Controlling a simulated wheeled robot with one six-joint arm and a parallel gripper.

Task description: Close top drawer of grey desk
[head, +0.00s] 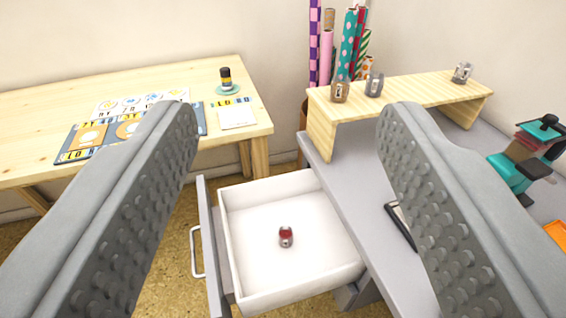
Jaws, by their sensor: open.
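The grey desk (365,215) is at the right. Its top drawer (290,190) stands pulled out to the left, with a white inside and a grey front panel (210,240). A pale loop handle (195,252) is on the outer face of that front. A small red and silver object (286,237) lies on the drawer floor. My gripper (290,118) is open and empty, its two grey studded fingers wide apart in the foreground. The drawer shows between and beyond the fingers. The right finger hides part of the desk top.
A wooden riser (405,92) on the desk bears several small metal items. A teal and black device (525,160) stands at the right. A wooden table (60,110) with mats and a stamp (225,79) is at the left. Paper rolls (340,45) stand behind. Floor shows left of the drawer.

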